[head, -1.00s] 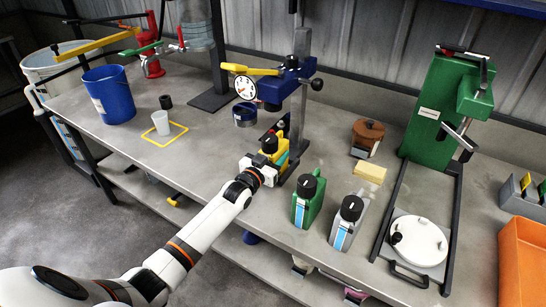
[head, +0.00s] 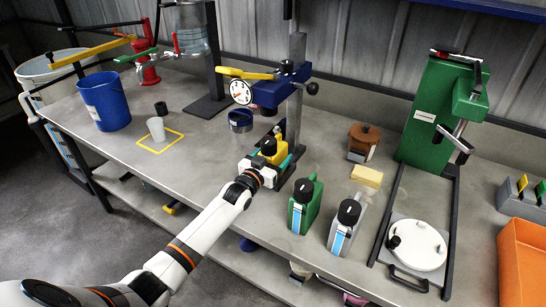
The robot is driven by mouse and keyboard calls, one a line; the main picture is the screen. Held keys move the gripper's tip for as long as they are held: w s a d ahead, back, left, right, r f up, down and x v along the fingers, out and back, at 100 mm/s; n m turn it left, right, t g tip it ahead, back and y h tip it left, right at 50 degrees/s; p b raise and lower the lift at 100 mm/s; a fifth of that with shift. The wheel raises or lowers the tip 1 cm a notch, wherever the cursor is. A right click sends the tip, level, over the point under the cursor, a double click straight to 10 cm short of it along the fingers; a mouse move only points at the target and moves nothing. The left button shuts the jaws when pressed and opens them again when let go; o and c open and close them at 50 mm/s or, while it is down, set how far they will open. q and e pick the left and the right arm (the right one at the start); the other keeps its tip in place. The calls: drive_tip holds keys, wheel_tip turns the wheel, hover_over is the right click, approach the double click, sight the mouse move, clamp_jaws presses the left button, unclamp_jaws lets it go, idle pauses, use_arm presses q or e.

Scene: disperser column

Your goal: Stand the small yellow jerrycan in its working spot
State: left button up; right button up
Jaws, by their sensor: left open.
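The small yellow jerrycan (head: 271,154) with a black cap stands upright at the foot of the blue and grey disperser column (head: 295,105). My left gripper (head: 271,163) is open at the near side of the jerrycan, with its fingers about the can's lower body. The gripper hides the can's lower part and whatever is under it. I cannot tell whether the fingers touch it. My right gripper is not in view.
Green (head: 304,208) and grey (head: 345,226) jerrycans stand to the right, near the front edge.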

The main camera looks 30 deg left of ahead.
use_arm(q)
drive_tip(key=shift+s+f, duration=0.1)
drive_tip(key=shift+f, duration=0.1)
drive_tip(key=s, duration=0.8)
drive_tip(key=s+a, duration=0.1)
drive_tip(key=s, duration=0.2)
drive_tip(key=shift+s+r, duration=0.2)
drive_tip(key=shift+s, duration=0.2)
drive_tip(key=shift+f, duration=0.1)
